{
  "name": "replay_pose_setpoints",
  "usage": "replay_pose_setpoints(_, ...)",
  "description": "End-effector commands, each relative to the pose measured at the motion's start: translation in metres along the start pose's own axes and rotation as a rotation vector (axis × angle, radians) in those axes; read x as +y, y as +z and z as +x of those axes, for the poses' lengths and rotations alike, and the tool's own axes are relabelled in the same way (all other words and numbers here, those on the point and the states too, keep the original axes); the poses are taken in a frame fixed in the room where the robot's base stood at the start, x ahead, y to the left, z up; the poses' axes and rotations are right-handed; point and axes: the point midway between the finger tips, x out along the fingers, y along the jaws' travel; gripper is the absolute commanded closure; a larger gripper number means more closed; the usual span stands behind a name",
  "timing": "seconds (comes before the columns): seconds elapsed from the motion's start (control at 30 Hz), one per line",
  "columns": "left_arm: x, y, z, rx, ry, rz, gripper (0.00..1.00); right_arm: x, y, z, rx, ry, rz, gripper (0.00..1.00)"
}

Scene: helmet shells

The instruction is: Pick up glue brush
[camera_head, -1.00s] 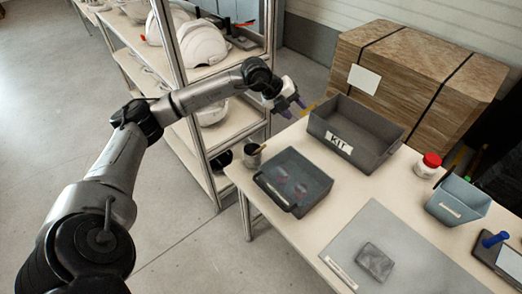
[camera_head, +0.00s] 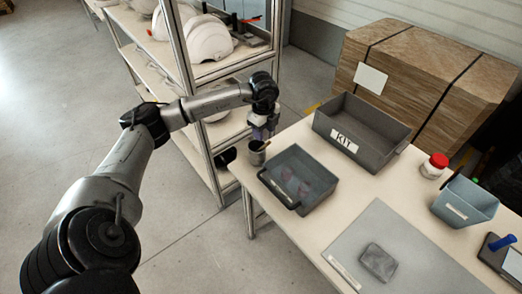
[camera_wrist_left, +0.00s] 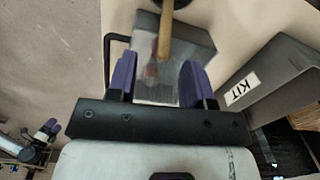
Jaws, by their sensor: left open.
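The glue brush has a wooden handle (camera_wrist_left: 165,35) that shows upright in the left wrist view, between my finger tips in the picture. Its lower end is hidden. In the head view the brush handle (camera_head: 264,146) leans out of a small grey pot (camera_head: 255,156) at the table's left corner. My left gripper (camera_head: 262,136) is just above the pot with its fingers pointing down. In the left wrist view its purple fingers (camera_wrist_left: 158,78) are apart, with the handle in line with the gap. I cannot tell whether they touch it. My right gripper is not in view.
A grey tray (camera_head: 322,197) with clear round parts stands right of the pot. The grey KIT bin (camera_head: 388,157) is behind it. A shelf rack (camera_head: 205,160) with helmet shells is close on the left. A mat (camera_head: 400,225) lies at the front right.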

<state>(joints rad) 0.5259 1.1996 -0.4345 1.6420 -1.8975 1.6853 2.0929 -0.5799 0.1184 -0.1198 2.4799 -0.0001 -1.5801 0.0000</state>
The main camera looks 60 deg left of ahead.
Motion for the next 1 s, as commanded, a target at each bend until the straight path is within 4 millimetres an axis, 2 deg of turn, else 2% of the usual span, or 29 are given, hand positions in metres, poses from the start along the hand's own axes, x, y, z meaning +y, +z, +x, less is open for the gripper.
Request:
replay_pose_setpoints(0.03,0.0,0.0,0.009,0.0,0.003,0.0,0.53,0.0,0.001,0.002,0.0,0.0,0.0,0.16)
replay_pose_setpoints(0.13,0.0,0.0,0.019,0.0,0.0,0.0,0.53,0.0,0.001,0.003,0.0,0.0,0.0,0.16)
replay_pose_setpoints(0.53,-0.002,0.0,0.037,0.001,0.0,0.001,0.53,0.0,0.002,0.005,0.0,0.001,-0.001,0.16)
replay_pose_setpoints(0.83,-0.006,0.0,0.075,0.0,0.001,0.002,0.53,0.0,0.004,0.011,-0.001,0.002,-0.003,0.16)
replay_pose_setpoints(1.0,-0.007,0.0,0.079,0.0,0.0,0.002,0.53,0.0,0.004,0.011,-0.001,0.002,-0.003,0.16)
